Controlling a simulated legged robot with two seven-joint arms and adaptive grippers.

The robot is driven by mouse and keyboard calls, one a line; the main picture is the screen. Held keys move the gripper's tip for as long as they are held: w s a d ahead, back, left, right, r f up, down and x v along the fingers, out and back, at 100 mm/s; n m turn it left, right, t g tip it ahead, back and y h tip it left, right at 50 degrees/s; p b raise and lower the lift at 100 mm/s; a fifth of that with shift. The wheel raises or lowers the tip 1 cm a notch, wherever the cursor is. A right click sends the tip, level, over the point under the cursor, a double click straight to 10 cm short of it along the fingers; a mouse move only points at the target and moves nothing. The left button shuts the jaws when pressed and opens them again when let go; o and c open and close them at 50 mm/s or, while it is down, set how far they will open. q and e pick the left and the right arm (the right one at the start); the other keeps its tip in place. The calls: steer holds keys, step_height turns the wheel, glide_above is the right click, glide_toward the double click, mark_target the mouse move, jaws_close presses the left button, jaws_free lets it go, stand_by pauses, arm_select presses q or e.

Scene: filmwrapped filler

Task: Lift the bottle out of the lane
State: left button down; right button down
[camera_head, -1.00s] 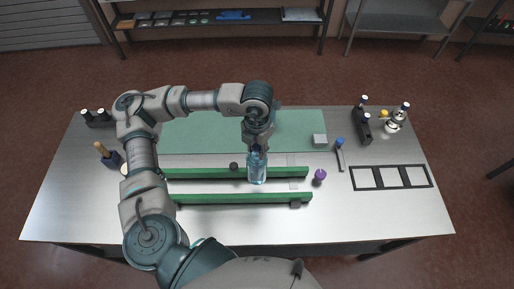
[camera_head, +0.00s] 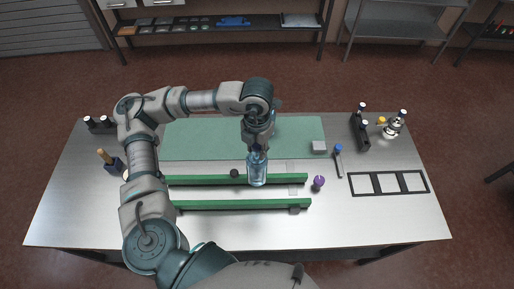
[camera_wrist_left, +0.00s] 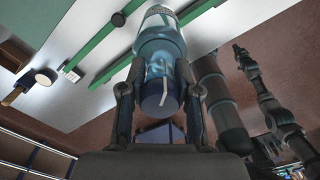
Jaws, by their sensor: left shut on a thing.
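My left gripper (camera_head: 257,150) comes down from above and is shut on a clear blue bottle (camera_head: 257,172). The bottle is upright in the head view, in front of the far green rail of the lane (camera_head: 215,192). In the left wrist view the bottle (camera_wrist_left: 160,48) sits between the two fingers of the left gripper (camera_wrist_left: 160,92), with its dark blue end towards the camera. I cannot tell exactly how far the bottle's base is above the lane. My right gripper does not show.
A dark knob (camera_head: 234,173) stands just left of the bottle at the far rail. A purple-topped piece (camera_head: 318,182) is right of the lane. A grey block (camera_head: 319,147) and blue-headed tool (camera_head: 338,157) lie beyond. A black frame (camera_head: 389,183) lies at right.

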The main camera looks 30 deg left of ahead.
arm_select(q)
steer(key=shift+r+p, duration=1.25)
steer(key=shift+r, duration=1.15)
